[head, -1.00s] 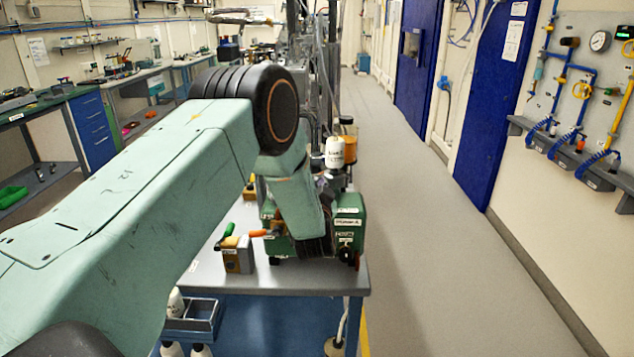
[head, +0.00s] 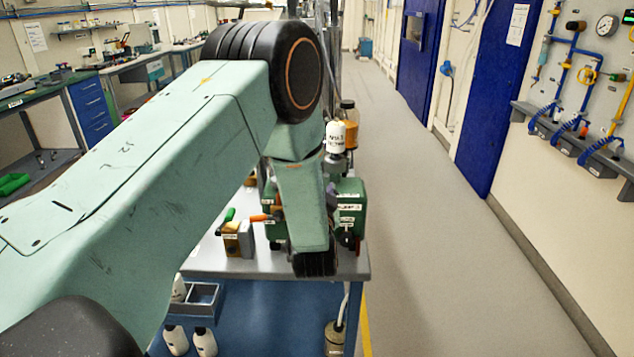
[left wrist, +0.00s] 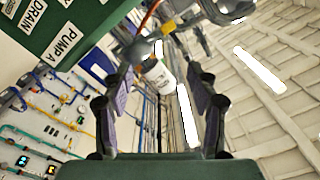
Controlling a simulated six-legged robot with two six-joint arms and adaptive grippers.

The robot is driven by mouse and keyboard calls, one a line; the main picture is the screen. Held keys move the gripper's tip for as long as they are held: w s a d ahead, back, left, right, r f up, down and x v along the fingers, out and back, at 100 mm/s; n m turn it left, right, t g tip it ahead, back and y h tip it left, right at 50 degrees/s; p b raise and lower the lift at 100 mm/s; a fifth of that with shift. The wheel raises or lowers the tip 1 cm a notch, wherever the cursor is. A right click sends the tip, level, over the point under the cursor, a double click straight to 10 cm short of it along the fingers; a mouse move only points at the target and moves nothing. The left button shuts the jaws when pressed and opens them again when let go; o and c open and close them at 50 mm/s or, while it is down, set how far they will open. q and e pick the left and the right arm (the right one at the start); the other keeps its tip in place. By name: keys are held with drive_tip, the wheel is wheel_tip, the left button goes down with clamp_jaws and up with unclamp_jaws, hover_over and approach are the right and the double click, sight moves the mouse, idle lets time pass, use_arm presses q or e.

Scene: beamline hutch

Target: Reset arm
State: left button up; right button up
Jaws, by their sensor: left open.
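My left arm reaches in from the left in the head view and bends down over the front of a grey-topped bench. A green pump box (head: 350,207) stands on the bench behind my wrist. In the wrist view its side (left wrist: 62,22) carries PUMP A and DRAIN labels. A white-capped bottle (head: 335,137) rises behind the pump. My right gripper is in neither view.
A small yellow-and-grey block (head: 238,240) stands on the bench top (head: 262,266) left of my wrist. The aisle floor (head: 430,230) on the right is clear. A gas panel (head: 590,80) hangs on the right wall.

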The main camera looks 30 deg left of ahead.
use_arm(q)
drive_tip(key=shift+a, duration=0.15)
idle(0.3)
drive_tip(key=s+d+f+n+g+h+b, duration=0.1)
drive_tip(key=s+d+f+g+h, duration=0.2)
drive_tip(key=f, duration=0.4)
drive_tip(key=s+d+f+g+h+b, duration=0.1)
drive_tip(key=s+d+f+h, duration=0.1)
drive_tip(key=s+f, duration=0.4)
drive_tip(key=s+d+f+n+g+h+b, duration=0.1)
drive_tip(key=s+d+f+g+h+b, duration=0.2)
drive_tip(key=f, duration=0.5)
drive_tip(key=s+d+f+g+b, duration=0.2)
drive_tip(key=s+f, duration=0.4)
drive_tip(key=s, duration=0.4)
drive_tip(key=s+d+f+g+h+b, duration=0.1)
drive_tip(key=s+d+f+g+b, duration=0.1)
drive_tip(key=s+f, duration=0.5)
drive_tip(key=s+d+f+m+g+h+b, duration=0.1)
drive_tip(key=s+f+g+b, duration=0.3)
drive_tip(key=s, duration=0.9)
wheel_tip(320, 180, down, 3)
drive_tip(key=shift+d+r+g+b, duration=0.1)
drive_tip(key=shift+d+g+b, duration=0.2)
drive_tip(key=shift+d+b, duration=0.4)
drive_tip(key=shift+s, duration=0.15)
